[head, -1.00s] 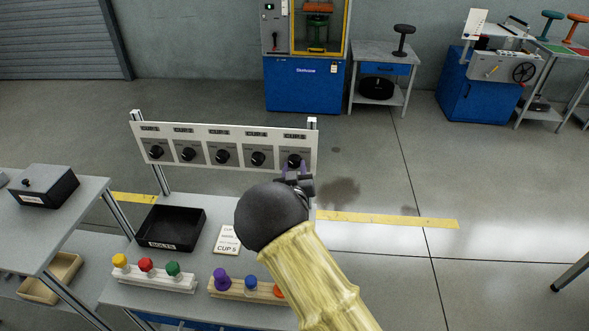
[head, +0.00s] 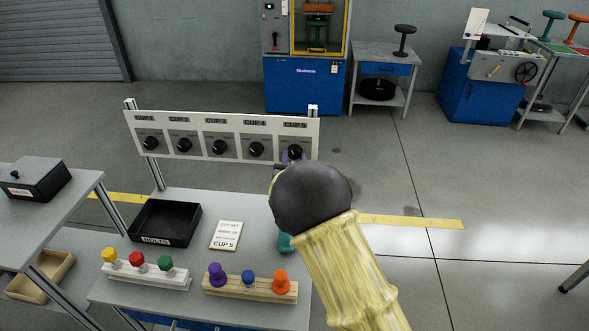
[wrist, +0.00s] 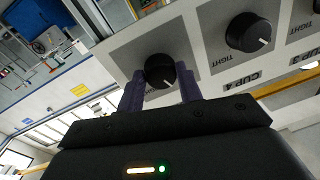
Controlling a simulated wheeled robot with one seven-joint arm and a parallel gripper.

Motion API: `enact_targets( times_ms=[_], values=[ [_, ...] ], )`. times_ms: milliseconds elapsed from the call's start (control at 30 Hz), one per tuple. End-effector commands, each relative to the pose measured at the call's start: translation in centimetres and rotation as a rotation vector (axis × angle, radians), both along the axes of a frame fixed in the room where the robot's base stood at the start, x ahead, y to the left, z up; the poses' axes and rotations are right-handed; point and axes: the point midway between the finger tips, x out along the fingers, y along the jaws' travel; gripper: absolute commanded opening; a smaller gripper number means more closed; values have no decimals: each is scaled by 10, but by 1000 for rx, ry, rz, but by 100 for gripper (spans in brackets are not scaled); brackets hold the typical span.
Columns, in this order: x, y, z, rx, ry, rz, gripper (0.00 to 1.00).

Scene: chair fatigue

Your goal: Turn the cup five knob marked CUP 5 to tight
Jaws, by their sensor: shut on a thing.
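The cup five knob (head: 295,152) is the black knob at the right end of the white panel (head: 200,133). In the wrist view the same knob (wrist: 160,69) sits between the two purple fingers of my gripper (wrist: 161,87), which is shut on it. A small pale pointer mark seems to show on its rim; its exact reading cannot be told. Its own CUP 5 label is hidden in the wrist view. The neighbouring CUP 4 knob (wrist: 247,32) stands free, with TIGHT printed beside it.
Several more knobs line the panel to the left. Below on the bench are a black BOLTS tray (head: 167,222), a CUP 5 card (head: 226,236) and two wooden racks (head: 250,290) of coloured pieces. My arm hides the bench's right end.

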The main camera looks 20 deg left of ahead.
Motion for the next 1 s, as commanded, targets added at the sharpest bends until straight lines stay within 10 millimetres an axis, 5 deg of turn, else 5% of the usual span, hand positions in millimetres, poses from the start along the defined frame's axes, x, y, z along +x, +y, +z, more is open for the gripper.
enact_targets(
  times_ms=[1000],
  values=[
    [0, 2, -6, 929, 221, -2, 13]
  ],
)
